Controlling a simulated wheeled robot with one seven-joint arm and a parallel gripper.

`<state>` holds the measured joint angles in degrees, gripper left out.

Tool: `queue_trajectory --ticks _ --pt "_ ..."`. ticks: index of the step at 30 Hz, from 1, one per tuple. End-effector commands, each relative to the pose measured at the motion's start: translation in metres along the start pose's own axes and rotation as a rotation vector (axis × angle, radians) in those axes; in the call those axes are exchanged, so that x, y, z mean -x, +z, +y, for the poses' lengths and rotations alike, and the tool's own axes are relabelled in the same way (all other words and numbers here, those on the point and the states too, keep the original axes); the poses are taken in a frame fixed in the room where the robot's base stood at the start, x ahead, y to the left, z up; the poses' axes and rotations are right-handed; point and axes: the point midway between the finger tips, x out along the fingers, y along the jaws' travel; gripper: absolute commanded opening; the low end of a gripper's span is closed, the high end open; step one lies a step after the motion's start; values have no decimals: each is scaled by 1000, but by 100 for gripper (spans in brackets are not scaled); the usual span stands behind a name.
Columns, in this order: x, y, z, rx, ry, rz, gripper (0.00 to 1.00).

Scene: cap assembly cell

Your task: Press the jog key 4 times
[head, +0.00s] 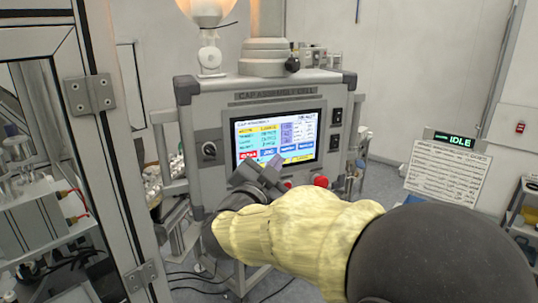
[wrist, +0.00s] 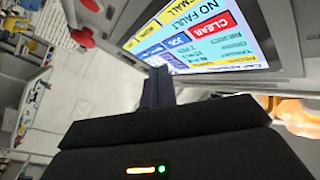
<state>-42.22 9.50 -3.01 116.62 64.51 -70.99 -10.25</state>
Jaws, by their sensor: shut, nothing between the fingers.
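The touch screen (head: 300,126) on the cap assembly cell panel is lit. A row of keys runs along its lower part, with a red key (head: 248,155) at the left. The blue key beside it, which seems to be the jog key (head: 267,152), also shows in the wrist view (wrist: 179,41) next to the red CLEAR key (wrist: 211,27). My gripper (head: 276,160) is shut and empty, its fingertips in front of the lower screen near the jog key. In the wrist view its fingers (wrist: 158,70) point toward the screen; I cannot tell whether they touch it.
A red push button (head: 320,180) sits below the screen's right end. Black switches (head: 336,116) are to the right and a round knob (head: 209,150) to the left. A sign (head: 455,140) reads IDLE. A framed enclosure (head: 90,95) stands close at the left.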

Motion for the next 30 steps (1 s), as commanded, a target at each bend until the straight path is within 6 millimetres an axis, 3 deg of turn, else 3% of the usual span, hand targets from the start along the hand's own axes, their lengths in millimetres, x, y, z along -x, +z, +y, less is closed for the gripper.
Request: queue_trajectory --ticks 12,30 --pt "22 -15 16 0 0 0 0" --pt "22 -16 16 1 0 0 0"
